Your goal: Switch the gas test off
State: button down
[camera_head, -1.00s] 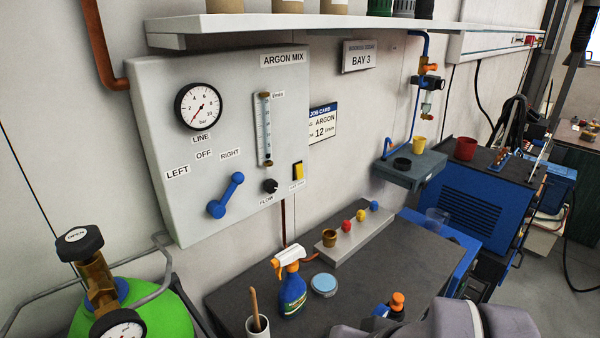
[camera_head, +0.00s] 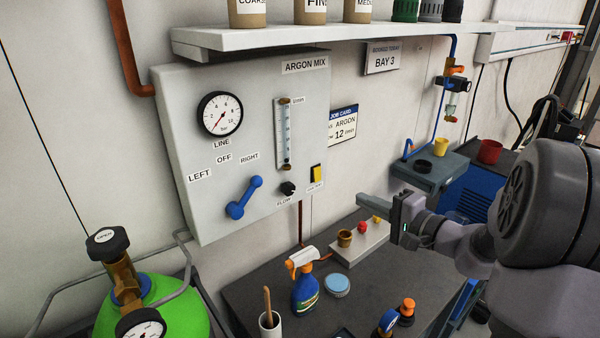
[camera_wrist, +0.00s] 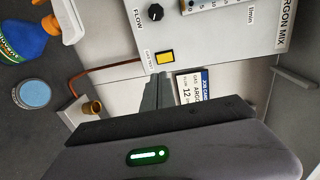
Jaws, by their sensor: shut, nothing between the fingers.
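The gas test switch (camera_head: 317,173) is a small yellow rocker in a dark frame at the lower right of the grey argon mix panel (camera_head: 180,130), with a small label under it. In the wrist view the yellow switch (camera_wrist: 165,57) shows just beyond my fingers, with its label beside it. My gripper (camera_head: 362,199) is shut and empty, to the right of the panel in the head view, its fingers pointing left towards the wall. It looks apart from the switch. In the wrist view the fingers of my gripper (camera_wrist: 160,77) show at the middle, held together.
The black flow knob (camera_head: 288,188) and blue lever (camera_head: 243,198) sit left of the switch. A job card (camera_head: 343,123) hangs to its right. Below stand a spray bottle (camera_head: 305,288), a blue-lidded tin (camera_head: 337,286) and a block with coloured pieces (camera_head: 345,255). A shelf (camera_head: 290,38) overhangs the panel.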

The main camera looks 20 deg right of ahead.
aim_at(318, 179)
jog(key=shift+d, duration=0.3)
jog(key=b+x, duration=0.1)
jog(key=x, duration=1.3)
jog(key=b, duration=0.4)
jog(key=f+t+b, duration=0.1)
jog(key=b, duration=0.4)
jog(key=shift+w+a+f, duration=0.1)
jog(key=shift+w+a, duration=0.05)
jog(key=shift+w, duration=0.05)
jog(key=shift+r, duration=0.3)
